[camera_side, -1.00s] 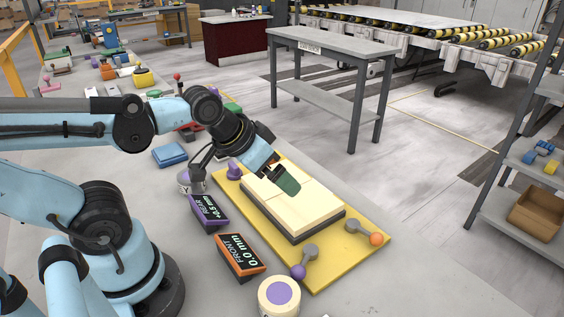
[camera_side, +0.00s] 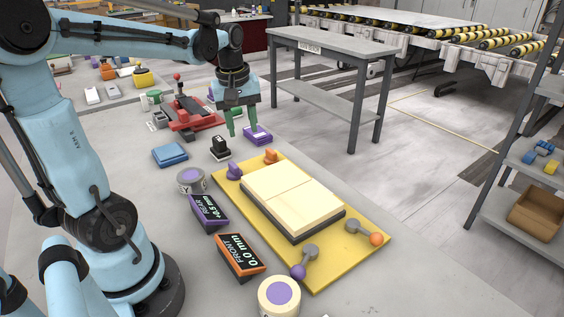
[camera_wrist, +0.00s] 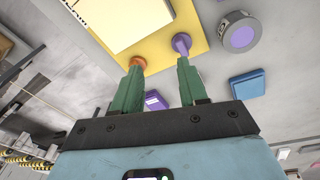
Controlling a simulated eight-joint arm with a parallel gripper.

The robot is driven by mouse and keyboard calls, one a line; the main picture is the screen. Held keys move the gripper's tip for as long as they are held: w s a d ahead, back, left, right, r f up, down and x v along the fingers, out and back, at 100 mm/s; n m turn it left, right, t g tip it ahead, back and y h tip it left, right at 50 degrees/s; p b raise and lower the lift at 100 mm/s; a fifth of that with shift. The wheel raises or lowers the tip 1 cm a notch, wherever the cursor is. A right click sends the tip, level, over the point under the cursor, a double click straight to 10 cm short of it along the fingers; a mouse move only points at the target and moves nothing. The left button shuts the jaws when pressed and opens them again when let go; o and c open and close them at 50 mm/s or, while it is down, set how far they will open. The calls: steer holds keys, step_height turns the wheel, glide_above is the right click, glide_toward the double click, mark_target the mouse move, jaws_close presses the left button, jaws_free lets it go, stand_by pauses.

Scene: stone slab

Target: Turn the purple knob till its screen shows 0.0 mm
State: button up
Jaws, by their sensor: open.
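The purple-framed REAR screen (camera_side: 209,212) appears to read +0.5 mm in small digits. The orange-framed FRONT screen (camera_side: 240,254) reads 0.0 mm. A purple knob (camera_side: 234,171) sits at the far left corner of the yellow plate (camera_side: 330,270), and another purple knob (camera_side: 298,271) is at its near edge. My gripper (camera_side: 242,133), with green fingers, is open and empty above the bench, beyond the plate's far end. In the wrist view, a purple knob (camera_wrist: 181,43) and an orange knob (camera_wrist: 138,62) show just past my fingertips (camera_wrist: 160,68).
Pale slabs (camera_side: 292,196) lie on the plate. Orange knobs sit at its far edge (camera_side: 270,156) and right corner (camera_side: 376,239). Purple-topped round tins (camera_side: 190,181) (camera_side: 279,296), a blue box (camera_side: 170,155), a black stamp-like object (camera_side: 220,148) and a purple block (camera_side: 258,136) stand around it.

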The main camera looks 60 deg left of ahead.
mark_target(233, 164)
steer(key=a+n+g, duration=0.1)
steer(key=a+n, duration=0.3)
steer(key=a, duration=0.1)
steer(key=shift+h, duration=0.4)
steer(key=f, duration=1.2)
steer(key=shift+s+a+f, duration=0.2)
steer(key=shift+s+f, duration=0.15)
steer(key=shift+s, duration=0.05)
jaws_close()
